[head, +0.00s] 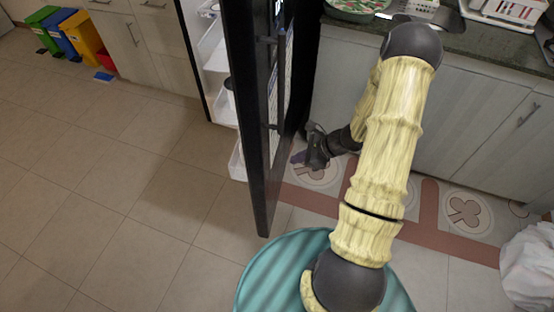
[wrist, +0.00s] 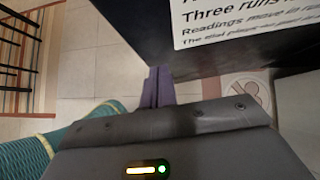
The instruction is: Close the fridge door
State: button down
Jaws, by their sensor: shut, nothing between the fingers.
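The fridge door (head: 250,115) stands wide open in the head view, a tall dark panel swung out toward me. The fridge interior (head: 213,52) with white shelves shows to its left. A dark handle (head: 272,85) runs along the door. My gripper (head: 296,158) is low on the right of the door, on its outer side. Its purple fingers are shut and empty. In the wrist view the fingers (wrist: 158,88) are together beside the black door panel (wrist: 135,35), which bears a white printed sheet (wrist: 250,22). I cannot tell whether they touch it.
A counter (head: 465,42) with grey cabinets (head: 440,115) stands on the right, with a dish rack (head: 505,10) on top. A patterned mat (head: 425,205) lies before it. Coloured bins (head: 85,38) stand far left. A white bag-like object (head: 530,265) is lower right. The tiled floor at left is clear.

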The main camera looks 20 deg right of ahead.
aim_at(268, 163)
jog(key=a+f, duration=0.1)
jog(key=w+a+f, duration=0.1)
jog(key=a, duration=0.1)
jog(key=w+a, duration=0.1)
jog(key=a, duration=0.1)
jog(key=shift+w+a+f, duration=0.2)
jog(key=shift+w+f, duration=0.05)
jog(key=shift+f, duration=0.15)
jog(key=shift+w+a, duration=0.25)
jog(key=shift+a, duration=0.15)
